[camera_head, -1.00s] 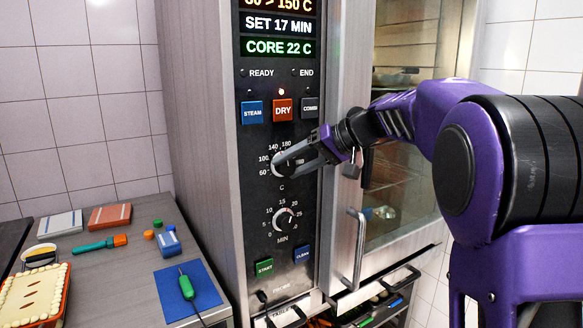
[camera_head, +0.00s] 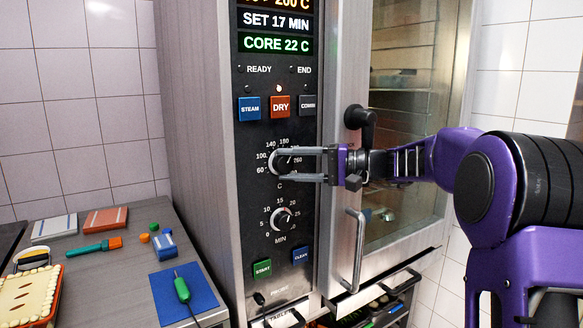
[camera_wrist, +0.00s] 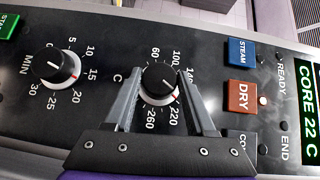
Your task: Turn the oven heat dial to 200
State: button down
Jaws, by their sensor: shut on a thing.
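The oven heat dial (camera_head: 284,163) is a black knob on a pale skirt, marked C, on the oven's dark control panel (camera_head: 250,190). My gripper (camera_head: 280,165) reaches it from the right, one finger above it and one below. In the wrist view the dial (camera_wrist: 159,84) sits between the two grey fingers (camera_wrist: 160,76), which are shut on its sides. The dial's red mark lies near 220, on the side towards the hidden 180. The top line of the display (camera_head: 276,6) is cut off but ends in 200 C.
The minute dial (camera_head: 283,219) is just below, and the steam, dry and combi buttons (camera_head: 280,106) are above. The door handle (camera_head: 355,250) and a black latch (camera_head: 360,122) stand out beside my gripper. A side table (camera_head: 130,275) with small items is at left.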

jog(key=shift+r, duration=0.15)
dwell(0.4)
jog(key=shift+c, duration=1.5)
grip_release()
jog(key=shift+o, duration=0.3)
jog(key=shift+w+a, duration=0.1)
